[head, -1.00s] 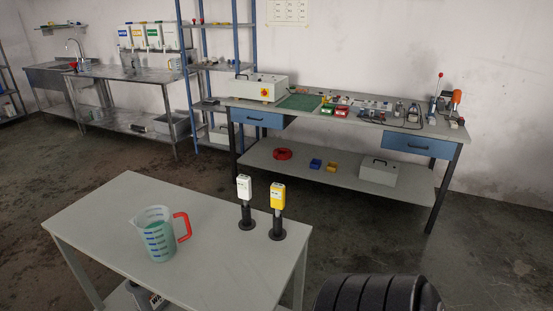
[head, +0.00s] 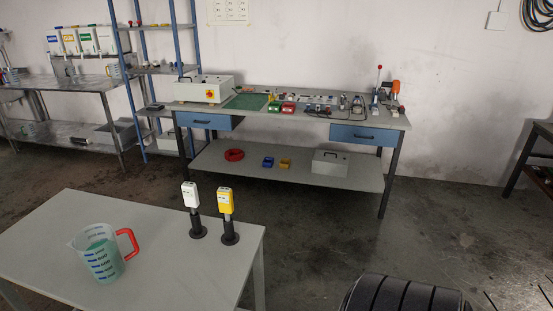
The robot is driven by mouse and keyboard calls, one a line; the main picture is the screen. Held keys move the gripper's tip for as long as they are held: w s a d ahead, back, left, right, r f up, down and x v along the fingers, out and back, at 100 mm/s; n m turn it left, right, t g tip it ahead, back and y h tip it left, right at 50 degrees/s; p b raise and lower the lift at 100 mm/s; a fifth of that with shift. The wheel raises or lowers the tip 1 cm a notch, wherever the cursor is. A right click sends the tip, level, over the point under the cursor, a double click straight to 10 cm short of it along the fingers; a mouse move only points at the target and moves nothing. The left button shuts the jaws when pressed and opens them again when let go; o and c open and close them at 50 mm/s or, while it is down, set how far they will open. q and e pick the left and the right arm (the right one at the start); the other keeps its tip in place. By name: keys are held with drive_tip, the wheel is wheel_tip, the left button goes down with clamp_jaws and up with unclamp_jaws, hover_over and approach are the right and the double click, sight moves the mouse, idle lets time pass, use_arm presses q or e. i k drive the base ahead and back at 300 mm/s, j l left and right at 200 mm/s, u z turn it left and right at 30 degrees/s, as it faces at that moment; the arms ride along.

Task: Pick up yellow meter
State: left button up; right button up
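The yellow meter (head: 226,202) stands upright in a black round-based holder (head: 230,237) near the right end of the grey table (head: 165,270). A similar white meter (head: 191,196) stands upright in its own black holder just left of it. Neither of my grippers shows in the head view, so their state is hidden.
A clear measuring jug (head: 98,250) with green liquid and a red handle stands left of the meters. A workbench (head: 290,160) with blue drawers stands by the back wall. Open floor (head: 330,240) lies right of the grey table.

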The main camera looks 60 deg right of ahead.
sight(226, 198)
drive_tip(key=l+z, duration=0.15)
drive_tip(key=z, duration=1.2)
drive_tip(key=k+l, duration=0.05)
